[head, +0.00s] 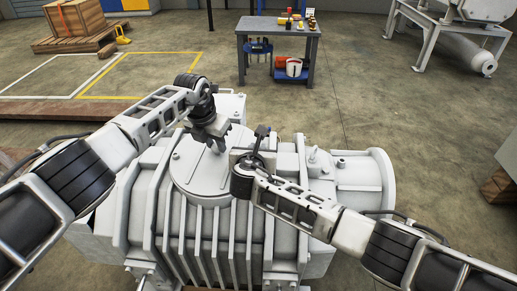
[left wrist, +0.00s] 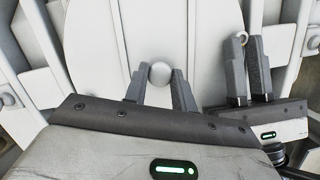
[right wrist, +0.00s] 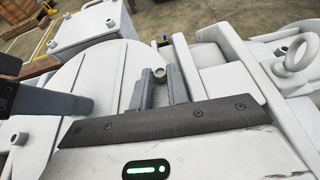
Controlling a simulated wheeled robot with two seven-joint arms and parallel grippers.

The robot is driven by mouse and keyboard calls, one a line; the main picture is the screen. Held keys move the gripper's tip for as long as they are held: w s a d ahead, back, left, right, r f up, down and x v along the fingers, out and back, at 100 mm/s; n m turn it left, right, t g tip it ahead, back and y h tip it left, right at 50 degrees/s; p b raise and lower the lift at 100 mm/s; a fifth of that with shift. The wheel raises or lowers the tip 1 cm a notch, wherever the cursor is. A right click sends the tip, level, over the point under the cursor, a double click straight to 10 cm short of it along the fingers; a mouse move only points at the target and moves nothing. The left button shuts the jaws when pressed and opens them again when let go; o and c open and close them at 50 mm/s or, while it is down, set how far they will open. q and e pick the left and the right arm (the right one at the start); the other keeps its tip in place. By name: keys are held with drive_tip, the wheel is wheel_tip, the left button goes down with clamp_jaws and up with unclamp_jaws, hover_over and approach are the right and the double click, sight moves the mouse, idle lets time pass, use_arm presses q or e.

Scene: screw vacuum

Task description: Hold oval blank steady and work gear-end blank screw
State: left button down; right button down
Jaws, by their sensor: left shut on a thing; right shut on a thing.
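The oval blank (head: 200,178) is a pale, broad rounded plate on top of the white pump housing; it fills much of the left wrist view (left wrist: 105,45). My left gripper (head: 214,146) reaches down over it, with its fingers shut on a small round white knob (left wrist: 160,73) on the plate. My right gripper (head: 262,136) is to the right, close to the left one. Its fingers, seen in the right wrist view (right wrist: 158,88), are shut on a small round-ended piece (right wrist: 174,72), which looks like the gear-end blank screw. Its lower part is hidden.
The white pump has ribs along its front and a cylindrical end (head: 378,180) at the right. An eye ring (right wrist: 300,52) stands up beside the right gripper. A workbench (head: 279,29) and a crate on a pallet (head: 75,20) stand far back, with open floor between.

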drive_tip(key=shift+w+a+m+g+h, duration=0.15)
drive_tip(key=shift+m+g+h, duration=0.1)
drive_tip(key=shift+m+h, duration=0.4)
drive_tip(key=shift+s+a+m+g+h, duration=0.1)
drive_tip(key=shift+m+g+h, duration=0.1)
drive_tip(key=shift+m+h, duration=0.4)
drive_tip(key=shift+w+a+m+g+h, duration=0.15)
drive_tip(key=shift+m+g+h, duration=0.1)
drive_tip(key=shift+m+h, duration=0.35)
drive_tip(key=shift+s+h, duration=0.1)
drive_tip(key=shift+h, duration=0.25)
drive_tip(key=c, duration=1.3)
unclamp_jaws()
drive_tip(key=shift+c, duration=0.2)
drive_tip(key=shift+s, duration=0.1)
drive_tip(key=v, duration=1.2)
drive_tip(key=shift+r, duration=0.1)
use_arm(q)
drive_tip(key=c, duration=1.1)
unclamp_jaws()
